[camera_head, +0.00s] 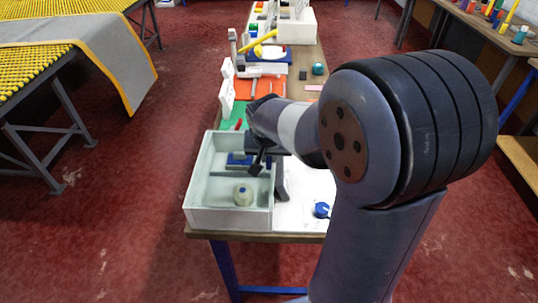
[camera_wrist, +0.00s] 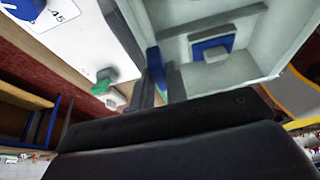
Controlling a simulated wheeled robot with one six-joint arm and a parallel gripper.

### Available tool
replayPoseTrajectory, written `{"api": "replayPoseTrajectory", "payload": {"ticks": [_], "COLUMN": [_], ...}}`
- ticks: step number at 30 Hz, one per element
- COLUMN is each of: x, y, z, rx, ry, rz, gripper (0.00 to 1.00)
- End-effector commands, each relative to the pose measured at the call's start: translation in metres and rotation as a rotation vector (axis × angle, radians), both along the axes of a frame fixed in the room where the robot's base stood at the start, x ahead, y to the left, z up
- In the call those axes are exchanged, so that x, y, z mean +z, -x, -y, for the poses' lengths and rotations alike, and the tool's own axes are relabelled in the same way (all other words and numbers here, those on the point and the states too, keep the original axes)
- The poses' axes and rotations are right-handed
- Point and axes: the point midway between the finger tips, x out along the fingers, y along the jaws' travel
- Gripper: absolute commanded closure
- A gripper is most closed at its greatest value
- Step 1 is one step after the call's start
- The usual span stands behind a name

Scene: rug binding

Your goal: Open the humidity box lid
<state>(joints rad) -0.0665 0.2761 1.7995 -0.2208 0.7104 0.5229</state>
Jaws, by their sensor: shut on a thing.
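The humidity box (camera_head: 197,203) is a pale, open-looking tray at the near left end of the bench. Inside are a blue block (camera_head: 238,160) and a round pale jar (camera_head: 242,194). The box also fills the upper right of the wrist view (camera_wrist: 290,22). A lid is hard to make out as a separate panel. My gripper (camera_head: 258,168) is low at the box's right side. In the wrist view my gripper (camera_wrist: 156,85) is shut on a narrow piece at the box's edge, seemingly part of the lid; the fingers and palm hide most of it.
A white panel with a blue knob (camera_head: 321,210) lies right of the box, partly behind my arm. Green and orange mats (camera_head: 258,90) and small tools fill the bench beyond. A table with a grey rug (camera_head: 120,60) stands left. Red floor is clear left of the bench.

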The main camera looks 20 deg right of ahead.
Motion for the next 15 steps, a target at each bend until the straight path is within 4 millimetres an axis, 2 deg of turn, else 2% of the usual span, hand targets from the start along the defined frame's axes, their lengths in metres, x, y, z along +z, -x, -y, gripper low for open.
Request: {"api": "replayPoseTrajectory", "payload": {"ticks": [3,15], "x": [0.0001,0.0005], "y": [-0.0001,0.0000], "z": [0.0000,-0.0001], "rx": [0.000,0.000], "ry": [0.000,0.001], "rz": [0.000,0.000], "gripper": [1.00,1.00]}}
